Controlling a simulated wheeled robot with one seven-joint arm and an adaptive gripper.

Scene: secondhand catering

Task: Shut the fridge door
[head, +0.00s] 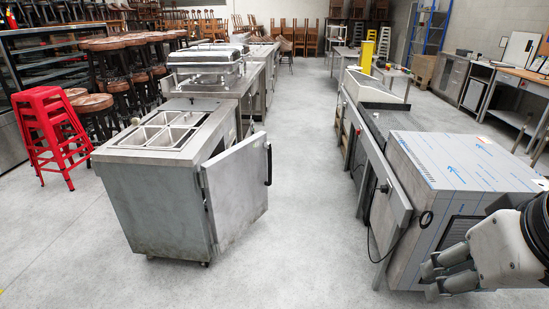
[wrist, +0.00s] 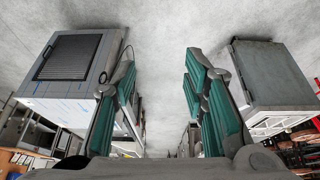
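The fridge (head: 155,195) is a low steel counter unit with several sunken pans in its top, left of centre in the head view. Its door (head: 237,190) stands open, swung outward to the right, with a dark handle (head: 268,165) on its outer edge. My gripper (head: 436,272) is at the lower right of the head view, well apart from the door. In the wrist view my gripper (wrist: 162,75) has its two green-padded fingers spread wide, with nothing between them. The fridge (wrist: 272,75) shows at the right there, and I cannot make out its door.
A boxy steel appliance with blue-marked film (head: 460,160) stands close by my gripper, beside a long steel counter (head: 365,130). Red stools (head: 45,125) stand at the left. Bare concrete floor (head: 300,190) lies between the fridge door and the counter.

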